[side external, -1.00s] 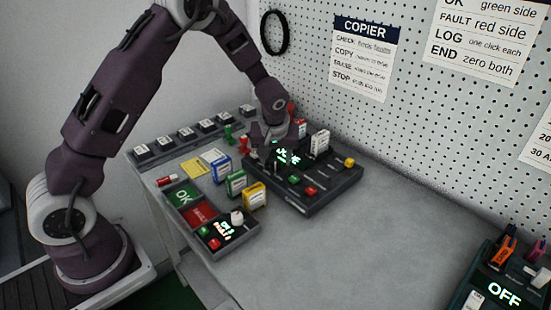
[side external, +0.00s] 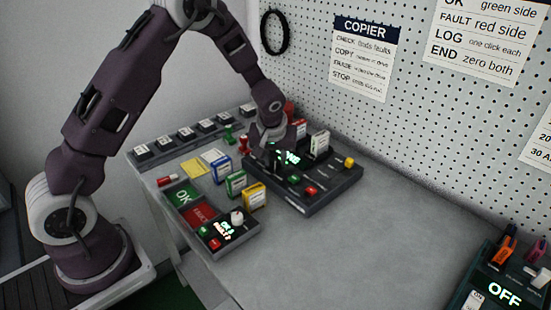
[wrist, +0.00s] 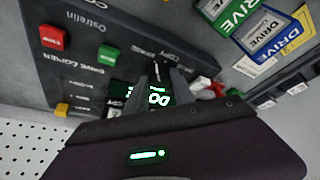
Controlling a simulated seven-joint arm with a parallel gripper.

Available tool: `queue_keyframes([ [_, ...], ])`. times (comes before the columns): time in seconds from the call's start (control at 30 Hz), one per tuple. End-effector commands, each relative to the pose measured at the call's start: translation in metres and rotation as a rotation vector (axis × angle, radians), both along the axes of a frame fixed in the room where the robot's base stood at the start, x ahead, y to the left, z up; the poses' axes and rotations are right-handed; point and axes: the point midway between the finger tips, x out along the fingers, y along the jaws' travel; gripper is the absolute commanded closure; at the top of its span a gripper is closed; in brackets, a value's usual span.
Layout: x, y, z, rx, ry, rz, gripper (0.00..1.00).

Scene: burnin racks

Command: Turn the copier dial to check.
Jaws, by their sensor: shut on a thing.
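The copier (side external: 318,197) is a dark box with a lit green display (side external: 291,158), a green button (side external: 293,179), a red button (side external: 310,191) and a yellow button (side external: 349,161). In the wrist view the copier (wrist: 122,28) lies below my gripper (wrist: 160,72). My gripper's fingers are shut on the copier dial (wrist: 157,70), which is mostly hidden between them. The dial's pointer setting cannot be read. The display (wrist: 150,96) is partly covered by the fingers. In the side view my gripper (side external: 272,153) is at the copier's left end.
Blue, green and yellow drive boxes (side external: 235,184) stand left of the copier. A small panel (side external: 233,231) with a lit screen sits in front. White and red drives (side external: 319,143) stand upright at the copier's back.

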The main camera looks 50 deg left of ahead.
Motion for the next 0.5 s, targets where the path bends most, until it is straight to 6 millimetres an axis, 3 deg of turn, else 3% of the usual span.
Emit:
queue_keyframes([
  [0.5, -0.0017, 0.0035, 0.0004, -0.002, -0.001, -0.442, 1.00],
])
